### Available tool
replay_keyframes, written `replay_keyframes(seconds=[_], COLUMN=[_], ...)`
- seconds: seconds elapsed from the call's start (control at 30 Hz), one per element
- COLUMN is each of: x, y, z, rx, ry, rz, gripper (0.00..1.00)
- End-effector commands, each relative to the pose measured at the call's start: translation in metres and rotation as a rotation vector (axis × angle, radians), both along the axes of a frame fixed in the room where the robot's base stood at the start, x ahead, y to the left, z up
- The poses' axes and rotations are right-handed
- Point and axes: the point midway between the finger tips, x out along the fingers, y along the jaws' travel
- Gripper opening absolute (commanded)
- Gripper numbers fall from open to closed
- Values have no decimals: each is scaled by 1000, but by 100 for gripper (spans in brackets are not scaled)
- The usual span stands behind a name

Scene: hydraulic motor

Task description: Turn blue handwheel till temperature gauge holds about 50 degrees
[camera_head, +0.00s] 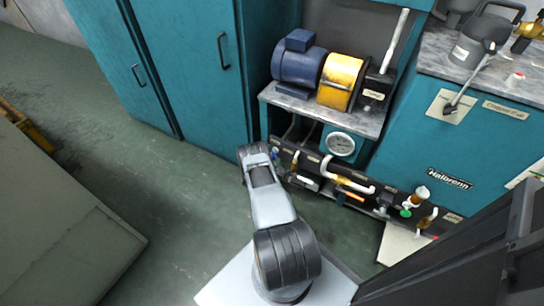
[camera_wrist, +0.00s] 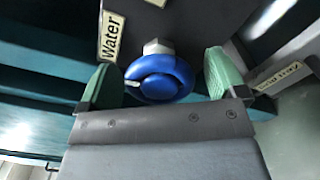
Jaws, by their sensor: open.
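The blue handwheel (camera_wrist: 160,78) shows in the wrist view as a round wheel in front of a pale hex fitting. My gripper (camera_wrist: 160,82) is open, with one green-padded finger on each side of the wheel. I cannot tell whether the fingers touch it. In the head view my arm reaches toward the low dark panel and its wrist hides most of the wheel; a small bit of blue (camera_head: 276,152) shows beside it. The round white gauge (camera_head: 341,144) is on the teal cabinet; its needle is too small to read.
A label reading "Water" (camera_wrist: 112,37) is left of the wheel. Pipes and a green valve knob (camera_head: 406,213) line the panel to the right. A blue motor (camera_head: 299,65) and yellow coupling (camera_head: 341,80) stand on the shelf above. Open green floor (camera_head: 150,190) lies to the left.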

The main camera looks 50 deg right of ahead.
Motion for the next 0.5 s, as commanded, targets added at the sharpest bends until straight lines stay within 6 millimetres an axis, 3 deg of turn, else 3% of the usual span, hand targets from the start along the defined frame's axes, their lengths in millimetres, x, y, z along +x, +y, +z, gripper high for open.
replay_keyframes(seconds=[0.3,0.5], x=[0,0], y=[-1,-1], z=[0,0], rx=[0,0], ry=[0,0], rz=[0,0], gripper=[89,70])
